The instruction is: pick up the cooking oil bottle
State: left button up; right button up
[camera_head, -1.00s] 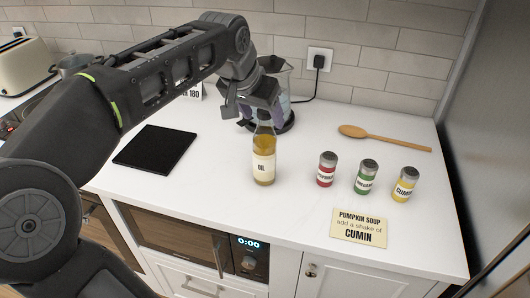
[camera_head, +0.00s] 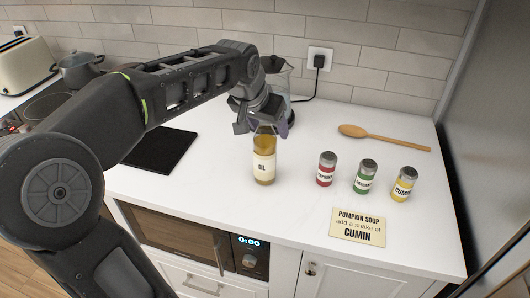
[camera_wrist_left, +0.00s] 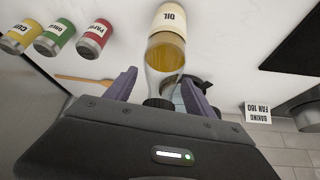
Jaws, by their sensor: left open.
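The cooking oil bottle (camera_head: 264,160) stands upright on the white counter, with a cream label reading OIL and yellow-brown oil inside. My left gripper (camera_head: 264,124) is at the bottle's top, and hides its cap and neck in the head view. In the left wrist view the bottle (camera_wrist_left: 167,50) lies between the two spread purple fingers of the gripper (camera_wrist_left: 160,88), its dark cap near the palm. The gripper is open, with gaps showing on both sides of the neck. My right gripper is not in view.
Red (camera_head: 326,170), green (camera_head: 365,177) and yellow (camera_head: 403,184) spice jars stand right of the bottle. A note card (camera_head: 358,227) lies in front.

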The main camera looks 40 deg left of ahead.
pick_arm(q)
jog(key=shift+c, duration=0.3)
grip_shut()
dwell(0.6)
